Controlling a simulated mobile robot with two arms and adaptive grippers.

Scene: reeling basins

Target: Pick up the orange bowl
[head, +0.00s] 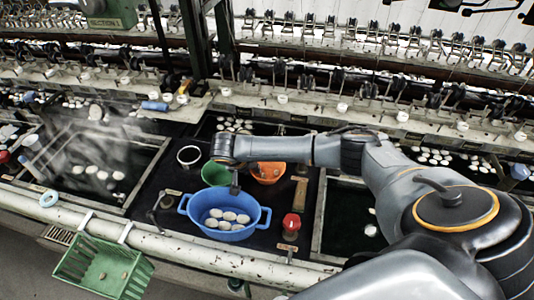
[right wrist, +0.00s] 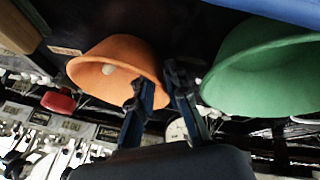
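The orange bowl (head: 270,174) stands on the dark bench between two basins, partly hidden behind my right arm. In the right wrist view the orange bowl (right wrist: 100,58) is left of centre, with a small pale thing inside. My right gripper (head: 235,188) points down near the green bowl and the blue basin. In the right wrist view its fingers (right wrist: 156,80) are apart, one overlapping the orange bowl's near side, the other in the gap beside the green bowl. Whether they touch the orange bowl is unclear. My left gripper is not in view.
The green bowl (head: 213,172) is close left of the orange one. The two-handled blue basin (head: 190,203) holds several pale cocoons in front. A red-topped jar (head: 291,222) and a brown block (head: 299,190) stand to the right. Reeling machinery runs behind; a green crate (head: 75,262) hangs front left.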

